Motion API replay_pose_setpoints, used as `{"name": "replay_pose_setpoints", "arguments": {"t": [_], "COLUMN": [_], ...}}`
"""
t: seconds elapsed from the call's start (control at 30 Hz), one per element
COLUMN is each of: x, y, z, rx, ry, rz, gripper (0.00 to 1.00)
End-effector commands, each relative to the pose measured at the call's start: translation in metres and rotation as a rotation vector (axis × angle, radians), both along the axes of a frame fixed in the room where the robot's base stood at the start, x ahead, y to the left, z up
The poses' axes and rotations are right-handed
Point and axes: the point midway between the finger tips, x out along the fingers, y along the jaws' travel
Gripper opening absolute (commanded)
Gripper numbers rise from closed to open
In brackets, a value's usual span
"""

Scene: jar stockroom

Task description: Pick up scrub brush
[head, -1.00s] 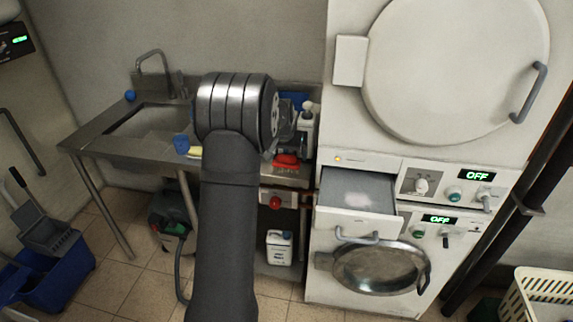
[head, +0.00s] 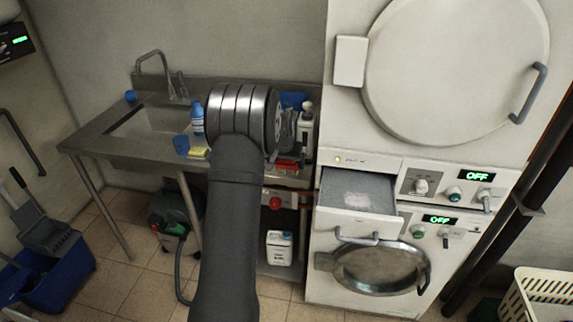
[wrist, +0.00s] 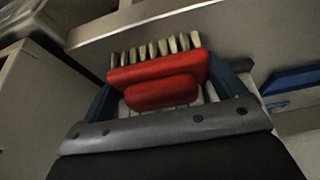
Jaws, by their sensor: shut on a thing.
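The scrub brush (wrist: 160,84) has a red body with a raised red grip and a row of pale bristles. In the wrist view it sits between the two fingers of my gripper (wrist: 175,85), which is shut on it. The bristles point away from the palm. In the head view the red of the brush (head: 286,163) shows just below my gripper (head: 287,150), over the right end of the sink counter. My wrist hides most of the gripper there. I cannot tell whether the brush touches the counter.
The steel sink counter (head: 95,136) holds a blue cup (head: 181,144), a yellow sponge (head: 197,153), a blue bottle (head: 198,118) and a white pump bottle (head: 306,124). The washer's open drawer (head: 357,190) and tall white machine stand close on the right.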

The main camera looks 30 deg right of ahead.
Motion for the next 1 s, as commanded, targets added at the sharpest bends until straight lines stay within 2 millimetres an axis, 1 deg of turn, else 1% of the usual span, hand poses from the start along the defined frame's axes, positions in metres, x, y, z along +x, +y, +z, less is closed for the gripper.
{"name": "replay_pose_setpoints", "arguments": {"t": [0.07,0.17,0.27,0.5,0.63,0.8,1.0], "x": [0.0,0.0,0.0,0.0,0.0,0.0,0.0], "y": [0.0,0.0,0.0,0.0,0.0,0.0,0.0], "z": [0.001,0.007,0.022,0.071,0.09,0.1,0.1], "rx": [0.0,-0.001,-0.002,-0.002,-0.002,0.0,0.0], "ry": [0.0,-0.001,-0.002,-0.002,-0.001,0.0,0.0], "rz": [0.0,0.0,0.0,-0.001,-0.001,-0.001,-0.001], "gripper": [0.64,0.64,0.64,0.64,0.64,0.64,0.64]}}
